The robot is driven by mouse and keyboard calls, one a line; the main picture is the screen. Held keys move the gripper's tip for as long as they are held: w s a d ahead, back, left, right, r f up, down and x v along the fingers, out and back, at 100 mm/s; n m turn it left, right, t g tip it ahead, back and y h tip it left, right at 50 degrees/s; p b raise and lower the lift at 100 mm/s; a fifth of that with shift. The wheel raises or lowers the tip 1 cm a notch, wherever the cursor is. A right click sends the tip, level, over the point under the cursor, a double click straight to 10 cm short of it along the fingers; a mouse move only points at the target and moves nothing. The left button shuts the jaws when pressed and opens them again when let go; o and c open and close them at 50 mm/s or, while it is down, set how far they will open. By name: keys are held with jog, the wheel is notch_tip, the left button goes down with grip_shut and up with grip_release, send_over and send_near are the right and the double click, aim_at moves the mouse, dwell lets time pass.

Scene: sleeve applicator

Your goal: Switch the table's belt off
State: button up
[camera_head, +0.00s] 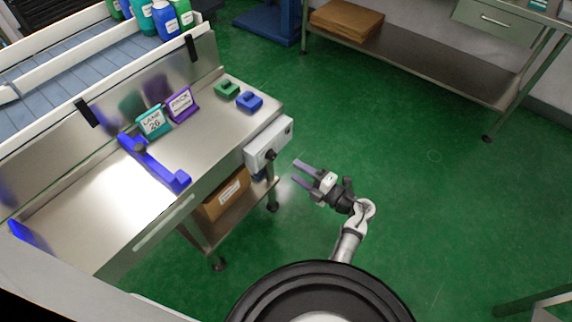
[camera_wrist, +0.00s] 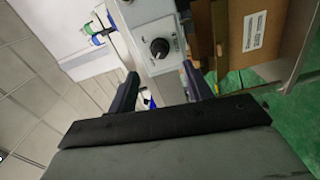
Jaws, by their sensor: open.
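The steel table (camera_head: 110,222) stands at the left in the head view, with a belt (camera_head: 50,90) along its back. A light grey control box (camera_head: 280,139) is fixed at the table's right front corner. It carries a black rotary knob (camera_head: 270,154). In the wrist view the knob (camera_wrist: 160,48) shows on the face of the box (camera_wrist: 158,20), with a white pointer line. My gripper (camera_head: 298,175) is open and empty, over the green floor just right of the box, apart from it. In the wrist view its fingers (camera_wrist: 160,88) frame the space below the knob.
Bottles (camera_head: 165,20) stand on the belt's far end. Two signs (camera_head: 152,122), a blue bar (camera_head: 152,162) and green and blue blocks (camera_head: 250,102) are on the tabletop. A cardboard box (camera_head: 227,195) sits on the lower shelf.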

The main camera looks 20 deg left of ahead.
jog(key=v, duration=0.5)
jog(key=shift+b, duration=0.3)
